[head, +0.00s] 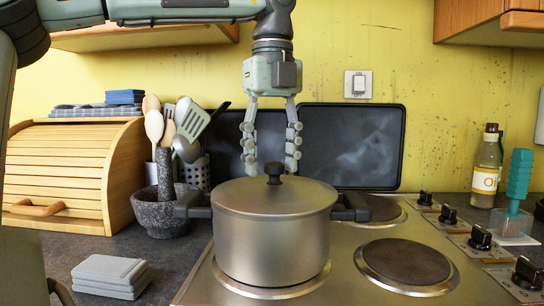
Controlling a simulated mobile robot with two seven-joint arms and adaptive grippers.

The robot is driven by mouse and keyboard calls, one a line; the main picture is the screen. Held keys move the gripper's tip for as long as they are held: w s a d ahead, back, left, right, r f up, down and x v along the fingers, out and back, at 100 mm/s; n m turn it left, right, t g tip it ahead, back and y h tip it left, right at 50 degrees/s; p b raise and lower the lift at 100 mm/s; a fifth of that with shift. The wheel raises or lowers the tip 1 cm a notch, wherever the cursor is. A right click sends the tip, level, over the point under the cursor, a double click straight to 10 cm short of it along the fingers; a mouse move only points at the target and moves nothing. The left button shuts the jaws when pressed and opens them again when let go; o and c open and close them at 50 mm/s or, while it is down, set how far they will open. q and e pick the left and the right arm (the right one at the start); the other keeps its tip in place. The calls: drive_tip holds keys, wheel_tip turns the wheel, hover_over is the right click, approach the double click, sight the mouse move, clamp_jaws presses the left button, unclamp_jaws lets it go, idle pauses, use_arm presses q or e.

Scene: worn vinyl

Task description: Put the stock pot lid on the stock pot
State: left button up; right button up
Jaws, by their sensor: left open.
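The stock pot (272,246) is a metal pot with two dark side handles, standing on the front left burner of the stove. The stock pot lid (303,193) lies on top of the pot, level as far as I can see, with its dark knob (274,171) upward. My left gripper (271,170) points straight down above the lid, open, with its two fingers spread to either side of the knob. I cannot tell if the fingertips touch anything. My right gripper is not in view.
A stone mortar with pestle (157,216) and a utensil holder (196,174) stand left of the pot. A wooden bread box (70,170) is farther left. Grey coasters (108,274) lie front left. A bottle (487,168) and a teal brush (519,180) stand right. Dark trays (352,147) lean behind.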

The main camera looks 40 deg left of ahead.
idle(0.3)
use_arm(q)
drive_tip(key=shift+r+p, duration=1.3)
drive_tip(key=shift+r, duration=2.65)
wheel_tip(320, 180, up, 8)
drive_tip(key=shift+f, duration=0.2)
drive_tip(key=shift+w, duration=0.1)
